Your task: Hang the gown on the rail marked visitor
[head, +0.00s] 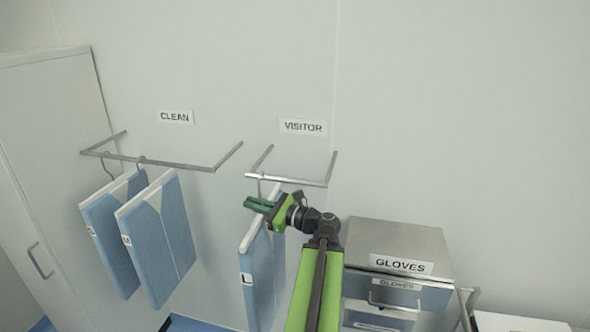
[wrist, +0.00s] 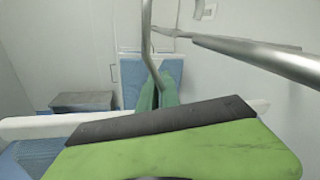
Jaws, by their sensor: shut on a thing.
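A light-blue gown (head: 258,285) with a white shoulder edge and an L label hangs below the rail marked VISITOR (head: 300,182). My gripper (head: 258,205) is shut on its hanger hook, just below the rail's left end. In the wrist view the metal hook (wrist: 149,45) rises between my green fingertips (wrist: 157,94), and the rail (wrist: 255,58) runs close by on the right. The hook's top is out of that view. I cannot tell whether the hook rests over the rail. The VISITOR sign (head: 303,126) is on the wall above. My arm hides part of the gown.
The rail marked CLEAN (head: 190,164) is on the left and holds two blue gowns (head: 103,240) (head: 160,240). A pale cabinet (head: 50,170) stands at far left. A metal GLOVES unit (head: 395,240) stands right of my arm. The VISITOR rail's right part is bare.

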